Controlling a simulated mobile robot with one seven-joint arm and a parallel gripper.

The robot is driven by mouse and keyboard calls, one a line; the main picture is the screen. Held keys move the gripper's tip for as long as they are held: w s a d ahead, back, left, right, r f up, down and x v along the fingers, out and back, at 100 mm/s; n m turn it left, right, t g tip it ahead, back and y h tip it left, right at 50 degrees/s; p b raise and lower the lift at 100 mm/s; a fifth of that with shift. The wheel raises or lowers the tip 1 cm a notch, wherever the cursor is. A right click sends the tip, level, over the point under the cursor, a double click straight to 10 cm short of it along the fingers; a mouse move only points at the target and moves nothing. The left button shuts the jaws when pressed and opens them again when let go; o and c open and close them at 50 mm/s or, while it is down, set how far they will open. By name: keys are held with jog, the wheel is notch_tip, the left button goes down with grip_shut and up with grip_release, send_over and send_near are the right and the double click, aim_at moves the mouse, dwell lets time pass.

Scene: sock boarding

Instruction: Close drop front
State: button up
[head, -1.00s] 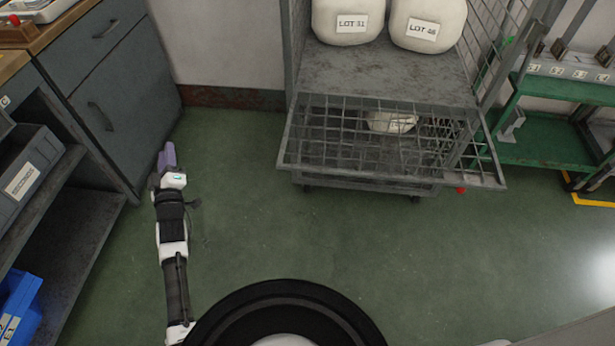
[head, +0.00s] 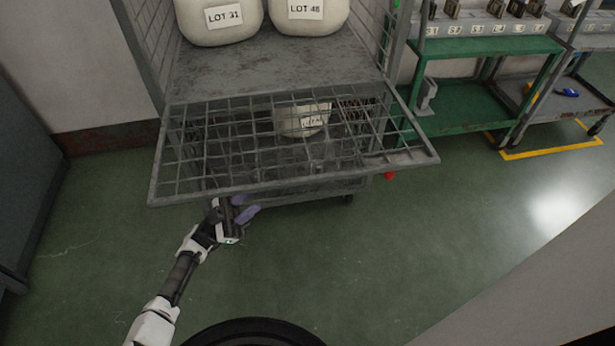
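The drop front (head: 152,188) is a grey wire mesh panel in a metal frame. It hangs folded down and out from the cage trolley (head: 270,66), roughly level, its free edge toward me. My gripper (head: 247,207) has purple fingers and is at the panel's front edge, left of its middle, seemingly just below or in front of it. The two fingers look apart with nothing seen between them. I cannot tell whether it touches the panel.
Two white sacks, LOT 31 (head: 219,16) and LOT 46 (head: 310,12), stand on the trolley's upper deck. Another pale sack (head: 301,119) shows through the mesh below. A green shelf (head: 470,110) stands at right, a dark cabinet (head: 28,180) at left. The green floor in front is clear.

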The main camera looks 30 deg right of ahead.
aim_at(297, 183)
jog(key=s+d+r+m+g, duration=0.1)
jog(key=s+d+r, duration=0.1)
jog(key=d+r, duration=0.1)
jog(key=s+d+r+m+g+y+p, duration=0.1)
jog(key=s+d+r, duration=0.1)
jog(key=d, duration=0.1)
jog(key=s+d+r+g, duration=0.1)
jog(key=s+d+r, duration=0.1)
jog(key=d+r, duration=0.1)
jog(key=shift+d+r+m+g+p, duration=0.3)
jog(key=shift+m, duration=0.1)
grip_shut()
